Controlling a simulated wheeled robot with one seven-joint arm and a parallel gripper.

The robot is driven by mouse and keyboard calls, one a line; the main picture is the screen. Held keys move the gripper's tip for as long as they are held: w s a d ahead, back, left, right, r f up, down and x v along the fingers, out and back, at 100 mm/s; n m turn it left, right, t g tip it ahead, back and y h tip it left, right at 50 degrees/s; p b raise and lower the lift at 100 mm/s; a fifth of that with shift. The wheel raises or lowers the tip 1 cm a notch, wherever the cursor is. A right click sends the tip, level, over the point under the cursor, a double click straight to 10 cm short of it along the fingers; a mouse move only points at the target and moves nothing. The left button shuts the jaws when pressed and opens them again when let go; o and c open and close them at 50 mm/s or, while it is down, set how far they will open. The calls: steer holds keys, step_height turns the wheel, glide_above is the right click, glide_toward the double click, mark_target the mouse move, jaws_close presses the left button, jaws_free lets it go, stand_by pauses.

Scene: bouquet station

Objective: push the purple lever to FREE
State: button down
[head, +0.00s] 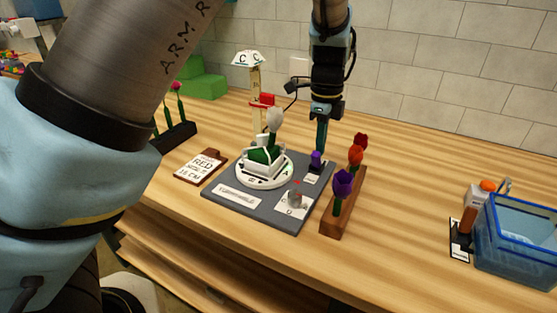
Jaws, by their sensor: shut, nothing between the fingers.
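The purple lever (316,159) stands at the back right corner of a dark grey base plate (222,198), with a small white label (312,179) just in front of it. The label's writing is too small to read, so I cannot tell the lever's setting. My gripper (321,148) points straight down from above, its fingers shut with nothing held. Its tips are right at or just behind the lever's purple knob; I cannot tell whether they touch.
A round white turntable (247,179) with a green block in a white holder sits on the plate. A wooden rack (336,221) of red, orange and purple flowers stands close right of the lever. A blue bin (513,262) is far right. Table between rack and bin is clear.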

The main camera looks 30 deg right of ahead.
step_height(320, 180, up, 6)
steer(key=p, duration=0.3)
steer(key=shift+p, duration=0.35)
steer(key=shift+a, duration=0.1)
